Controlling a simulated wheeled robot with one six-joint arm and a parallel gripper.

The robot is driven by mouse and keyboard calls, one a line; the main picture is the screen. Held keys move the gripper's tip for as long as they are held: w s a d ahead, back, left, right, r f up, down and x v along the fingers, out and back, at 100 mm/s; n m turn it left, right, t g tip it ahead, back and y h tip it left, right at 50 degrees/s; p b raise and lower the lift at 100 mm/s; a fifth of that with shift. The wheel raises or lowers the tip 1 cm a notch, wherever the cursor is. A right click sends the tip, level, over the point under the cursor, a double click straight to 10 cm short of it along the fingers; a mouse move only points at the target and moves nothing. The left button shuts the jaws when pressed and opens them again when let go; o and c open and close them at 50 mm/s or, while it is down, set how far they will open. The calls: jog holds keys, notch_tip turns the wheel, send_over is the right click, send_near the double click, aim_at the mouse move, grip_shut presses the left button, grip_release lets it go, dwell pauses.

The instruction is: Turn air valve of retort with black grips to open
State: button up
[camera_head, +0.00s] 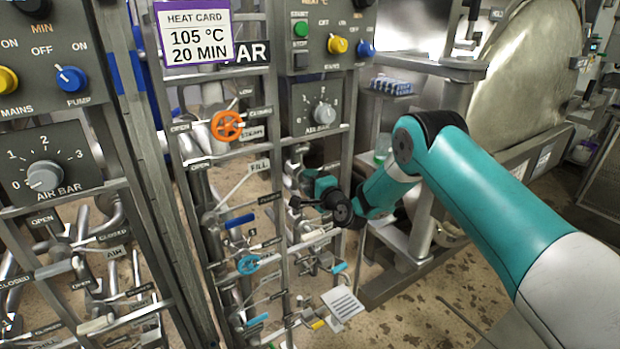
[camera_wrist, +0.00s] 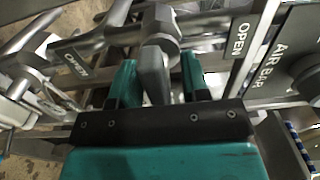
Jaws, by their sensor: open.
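In the wrist view my gripper (camera_wrist: 158,82) is open, with one teal finger on each side of a grey valve handle (camera_wrist: 153,73). The handle hangs from a round metal pipe fitting, and I cannot tell whether a finger touches it. An OPEN label (camera_wrist: 238,38) is to the right, beside the AIR BAR plate (camera_wrist: 280,65). In the head view my gripper (camera_head: 303,178) is at the right-hand valve rack, below the AIR BAR dial (camera_head: 322,113). My wrist partly hides the valve there. I cannot make out black grips clearly.
Rack bars and pipes crowd my gripper. A large metal vessel (camera_head: 525,65) stands behind my arm.

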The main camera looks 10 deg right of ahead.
jog(key=shift+w, duration=0.2)
grip_shut()
jog(key=shift+f+n+b, duration=0.1)
jog(key=shift+n+b, duration=0.2)
jog(key=shift+b, duration=0.15)
jog(key=shift+n+b, duration=8.7)
jog(key=shift+b, duration=2.7)
